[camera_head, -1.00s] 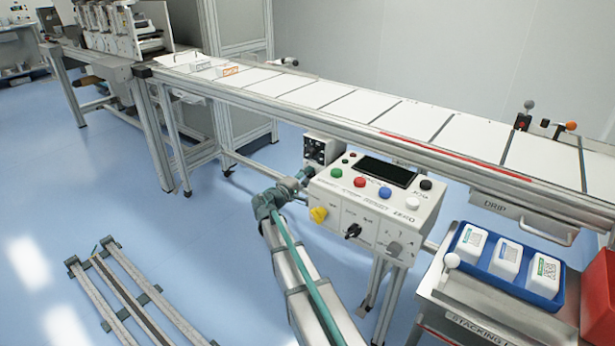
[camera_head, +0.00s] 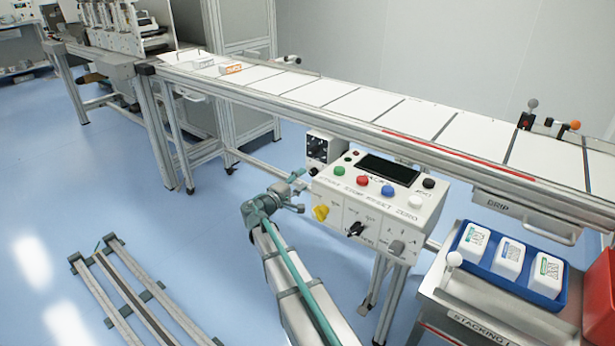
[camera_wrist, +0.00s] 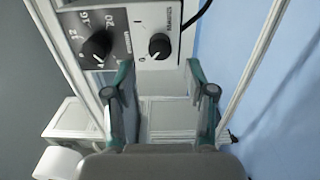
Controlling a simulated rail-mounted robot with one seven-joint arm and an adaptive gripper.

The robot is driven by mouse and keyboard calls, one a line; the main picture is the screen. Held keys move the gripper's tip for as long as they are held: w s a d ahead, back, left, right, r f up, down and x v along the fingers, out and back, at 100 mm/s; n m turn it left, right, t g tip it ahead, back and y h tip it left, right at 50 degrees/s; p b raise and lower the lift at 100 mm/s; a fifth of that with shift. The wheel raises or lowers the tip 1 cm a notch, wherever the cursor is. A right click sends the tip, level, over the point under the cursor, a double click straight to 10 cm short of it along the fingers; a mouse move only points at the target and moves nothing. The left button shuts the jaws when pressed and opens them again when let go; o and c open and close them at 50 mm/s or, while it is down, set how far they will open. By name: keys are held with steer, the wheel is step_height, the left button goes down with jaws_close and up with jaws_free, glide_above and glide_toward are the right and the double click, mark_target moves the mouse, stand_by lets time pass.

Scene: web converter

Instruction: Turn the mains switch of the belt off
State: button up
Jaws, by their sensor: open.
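The mains switch (camera_wrist: 160,46) appears to be the small round black knob on a pale panel in the wrist view, with an I mark above it and side lettering too small to read surely. A pale mark shows on its lower left. My gripper (camera_wrist: 162,80) is open and empty, its two fingers apart below the knob in the picture and not touching it. In the head view my gripper (camera_head: 299,188) is left of the front control box, below the small dial box (camera_head: 324,149) under the belt (camera_head: 330,95).
A larger dial knob (camera_wrist: 97,45) on a dark scale plate sits left of the switch. The control box (camera_head: 385,205) with coloured buttons and a yellow knob (camera_head: 320,212) stands close to my gripper's right. A blue tray (camera_head: 483,268) is farther right.

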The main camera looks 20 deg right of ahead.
steer(key=v, duration=0.6)
steer(key=shift+a, duration=0.3)
steer(key=shift+s, duration=0.15)
steer(key=s+a+f+m+g+y, duration=0.2)
steer(key=s+f+g+y, duration=0.3)
steer(key=s+f, duration=0.95)
steer(key=s+a+f+m+g+y, duration=0.1)
steer(key=s+a+f+g+y, duration=0.15)
steer(key=s+f+g, duration=0.85)
steer(key=s+a+f+m+g+y, duration=0.1)
steer(key=s+a+f+y, duration=0.3)
steer(key=s, duration=0.8)
steer(key=s+a+f+m+g+y, duration=0.15)
steer(key=s+f, duration=0.45)
steer(key=s, duration=0.7)
steer(key=s+a+f+g+y, duration=0.25)
steer(key=s+f, duration=0.25)
steer(key=s, duration=0.7)
steer(key=w+r+t+p, duration=0.3)
steer(key=r+p, duration=0.5)
steer(key=p, duration=0.3)
steer(key=w+r+t+p, duration=0.2)
steer(key=w+r+p, duration=0.1)
steer(key=r+p, duration=0.5)
steer(key=p, duration=0.3)
steer(key=shift+a+r+t+p, duration=0.2)
steer(key=shift+a+t+p, duration=0.1)
steer(key=shift+t, duration=0.1)
